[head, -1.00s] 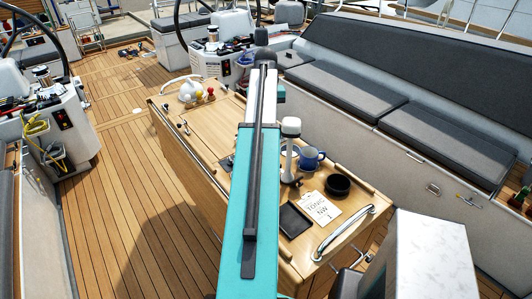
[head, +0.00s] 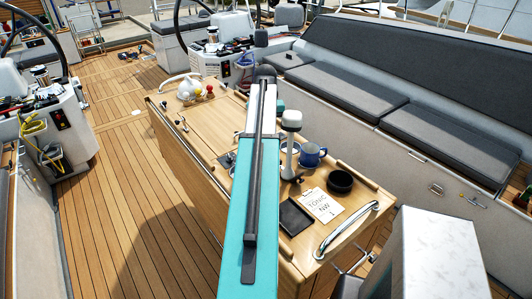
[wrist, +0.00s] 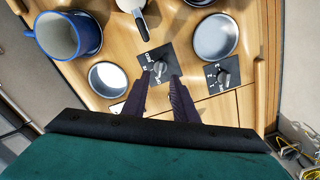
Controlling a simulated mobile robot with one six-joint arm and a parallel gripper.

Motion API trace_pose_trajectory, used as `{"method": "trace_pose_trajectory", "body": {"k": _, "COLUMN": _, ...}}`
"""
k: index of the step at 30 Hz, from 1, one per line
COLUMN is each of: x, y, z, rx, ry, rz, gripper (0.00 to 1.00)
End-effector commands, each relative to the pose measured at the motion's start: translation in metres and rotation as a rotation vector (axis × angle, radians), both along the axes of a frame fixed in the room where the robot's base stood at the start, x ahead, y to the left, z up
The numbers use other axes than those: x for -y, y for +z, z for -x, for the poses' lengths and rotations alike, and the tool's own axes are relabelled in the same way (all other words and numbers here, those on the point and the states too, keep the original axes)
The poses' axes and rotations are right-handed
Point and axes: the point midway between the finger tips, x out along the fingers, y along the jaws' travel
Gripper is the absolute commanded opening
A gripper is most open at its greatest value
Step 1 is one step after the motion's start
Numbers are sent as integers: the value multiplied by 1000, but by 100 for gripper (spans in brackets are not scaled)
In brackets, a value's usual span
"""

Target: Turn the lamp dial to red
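In the wrist view a dark square plate with a grey knob, a dial (wrist: 159,68), is just ahead of my gripper (wrist: 160,79). The two dark fingers are apart, one on each side of the knob's lower part. I cannot tell whether they touch it. Small white lettering surrounds the knob, too small to read surely. A second dial (wrist: 222,74) sits to its right. The white lamp (head: 291,125) stands upright on the wooden table (head: 207,118) in the head view. My arm hides the gripper in the head view.
A blue mug (wrist: 70,35) and two round pale vessels, one left (wrist: 108,78) and one right (wrist: 215,38), stand around the dials. In the head view a black bowl (head: 340,181), a note (head: 321,206) and a dark tablet (head: 296,217) lie nearer. A steel rail (head: 346,231) edges the table.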

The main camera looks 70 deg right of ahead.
Motion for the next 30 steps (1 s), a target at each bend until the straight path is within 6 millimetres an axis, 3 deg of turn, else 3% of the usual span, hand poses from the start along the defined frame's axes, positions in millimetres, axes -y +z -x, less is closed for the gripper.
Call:
{"method": "trace_pose_trajectory", "body": {"k": 3, "x": 0, "y": -17, "z": 0, "rx": 0, "ry": 0, "rz": -1, "gripper": 26}}
{"method": "trace_pose_trajectory", "body": {"k": 15, "x": 0, "y": -53, "z": 0, "rx": 0, "ry": 0, "rz": 0, "gripper": 26}}
{"method": "trace_pose_trajectory", "body": {"k": 30, "x": 0, "y": -58, "z": 0, "rx": 0, "ry": 0, "rz": 0, "gripper": 24}}
